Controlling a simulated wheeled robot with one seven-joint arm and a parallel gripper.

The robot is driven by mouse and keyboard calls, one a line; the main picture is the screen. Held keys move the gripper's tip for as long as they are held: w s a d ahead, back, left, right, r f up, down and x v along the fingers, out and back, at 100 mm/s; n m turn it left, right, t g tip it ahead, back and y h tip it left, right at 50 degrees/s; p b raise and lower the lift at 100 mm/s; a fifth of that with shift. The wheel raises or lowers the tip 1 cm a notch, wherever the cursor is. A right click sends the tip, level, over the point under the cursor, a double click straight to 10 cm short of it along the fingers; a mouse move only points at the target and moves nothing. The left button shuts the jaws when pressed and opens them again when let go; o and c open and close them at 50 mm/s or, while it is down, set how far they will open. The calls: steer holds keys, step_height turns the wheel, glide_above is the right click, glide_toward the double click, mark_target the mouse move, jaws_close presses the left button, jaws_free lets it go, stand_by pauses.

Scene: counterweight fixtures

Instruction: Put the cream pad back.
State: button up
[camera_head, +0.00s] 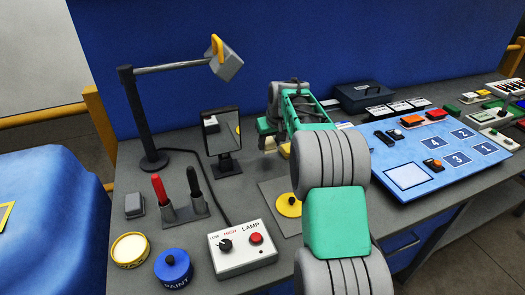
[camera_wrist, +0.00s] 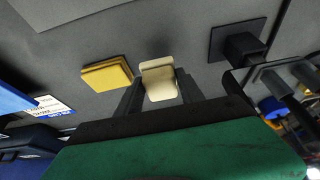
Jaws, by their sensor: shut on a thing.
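The cream pad (camera_wrist: 158,82) is between the two dark fingers of my gripper (camera_wrist: 160,88) in the wrist view, and the gripper is shut on it. In the head view, my gripper (camera_head: 268,140) is over the bench, right of the mirror, and is partly hidden by my arm. Only a small part of the cream pad (camera_head: 270,145) shows there. A yellow pad (camera_wrist: 107,74) lies on the grey bench just left of the cream pad in the wrist view. I cannot tell whether the cream pad touches the bench.
The mirror (camera_head: 222,140) on its stand is left of my gripper. A blue numbered board (camera_head: 430,160) lies right. A dark box (camera_head: 363,96) stands behind.

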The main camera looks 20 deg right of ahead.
steer(key=f, duration=0.2)
steer(key=w+a+f+p, duration=0.1)
steer(key=f, duration=0.1)
steer(key=w+f, duration=0.1)
steer(key=shift+w+a+f+p, duration=0.2)
steer(key=shift+a+f+p, duration=0.1)
steer(key=shift+f, duration=0.6)
steer(key=o, duration=1.2)
